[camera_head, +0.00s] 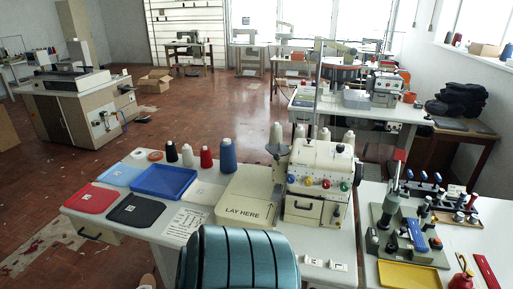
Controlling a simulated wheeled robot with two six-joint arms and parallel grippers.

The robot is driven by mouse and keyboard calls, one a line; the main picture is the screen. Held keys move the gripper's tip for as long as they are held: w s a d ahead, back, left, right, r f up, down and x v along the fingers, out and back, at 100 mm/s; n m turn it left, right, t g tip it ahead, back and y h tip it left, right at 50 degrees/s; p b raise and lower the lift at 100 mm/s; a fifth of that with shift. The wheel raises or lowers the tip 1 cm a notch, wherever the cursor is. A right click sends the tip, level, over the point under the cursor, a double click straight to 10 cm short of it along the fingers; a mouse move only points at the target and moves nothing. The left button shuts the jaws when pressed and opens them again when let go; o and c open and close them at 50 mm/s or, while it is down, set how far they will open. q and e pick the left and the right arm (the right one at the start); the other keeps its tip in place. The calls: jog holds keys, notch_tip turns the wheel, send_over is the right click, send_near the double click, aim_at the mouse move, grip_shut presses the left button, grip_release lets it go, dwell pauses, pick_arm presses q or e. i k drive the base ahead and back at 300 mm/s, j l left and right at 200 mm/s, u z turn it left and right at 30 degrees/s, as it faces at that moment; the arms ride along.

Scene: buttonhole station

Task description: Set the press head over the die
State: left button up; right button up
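A small hand press (391,208) with a grey upright and a red-topped lever (399,157) stands on a dark green base plate (378,245) on the right-hand table. A blue bar-shaped part (416,234) lies at the right of this base. Which part is the press head and which the die is too small to tell, so I cannot tell whether they line up. Neither of my grippers shows in the head view.
A sewing machine (318,170) and a "LAY HERE" plate (248,211) are on the left table. A blue tray (163,181) and thread cones (228,154) stand there. A yellow tray (408,276) lies before the press; a rack of blue-topped tools (424,183) is behind it.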

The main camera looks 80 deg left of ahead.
aim_at(392, 201)
jog(key=i+u, duration=0.1)
jog(key=u, duration=1.4)
